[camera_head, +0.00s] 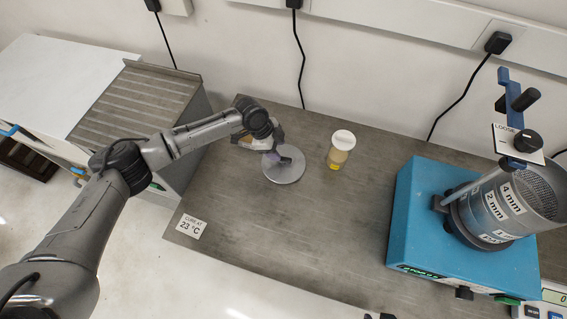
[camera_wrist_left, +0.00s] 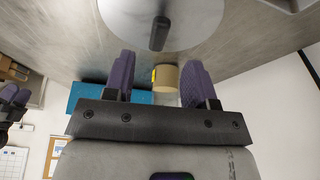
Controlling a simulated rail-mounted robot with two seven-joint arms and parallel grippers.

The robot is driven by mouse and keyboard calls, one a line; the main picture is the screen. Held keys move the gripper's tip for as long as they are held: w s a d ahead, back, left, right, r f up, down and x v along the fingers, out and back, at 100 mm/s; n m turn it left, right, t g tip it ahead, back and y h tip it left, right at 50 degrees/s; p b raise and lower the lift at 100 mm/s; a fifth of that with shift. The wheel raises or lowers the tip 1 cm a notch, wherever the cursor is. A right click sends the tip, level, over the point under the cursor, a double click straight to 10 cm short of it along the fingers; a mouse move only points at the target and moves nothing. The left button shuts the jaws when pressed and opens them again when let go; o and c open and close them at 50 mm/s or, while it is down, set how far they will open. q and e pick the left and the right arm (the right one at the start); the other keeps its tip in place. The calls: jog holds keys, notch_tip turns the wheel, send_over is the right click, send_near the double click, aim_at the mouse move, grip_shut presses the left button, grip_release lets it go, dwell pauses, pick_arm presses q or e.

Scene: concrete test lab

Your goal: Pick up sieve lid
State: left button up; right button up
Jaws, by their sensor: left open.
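The sieve lid (camera_head: 287,176) is a round, flat grey disc with a dark knob, lying on the grey-brown bench. In the left wrist view the lid (camera_wrist_left: 188,30) fills the top, its dark knob (camera_wrist_left: 159,33) pointing toward my fingers. My left gripper (camera_head: 271,155) is at the lid's far left edge, close to the knob, and partly hides it. In the wrist view my left gripper (camera_wrist_left: 159,85) has its purple fingers apart with nothing held between them; the knob is beyond the fingertips. Part of my right gripper (camera_wrist_left: 12,97) shows at the wrist view's left edge, too cropped to judge.
A white-lidded jar (camera_head: 340,150) stands just right of the lid. A blue sieve shaker (camera_head: 415,215) with stacked sieves (camera_head: 515,205) and a raised clamp (camera_head: 517,139) occupies the right side. A temperature label (camera_head: 190,227) lies near the front left. The middle bench is clear.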

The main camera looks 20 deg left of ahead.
aim_at(284, 158)
pick_arm(q)
jog(key=shift+b+x, duration=0.6)
jog(key=shift+x, duration=2.2)
jog(key=shift+s+r, duration=0.1)
jog(key=shift+r, duration=0.05)
grip_shut()
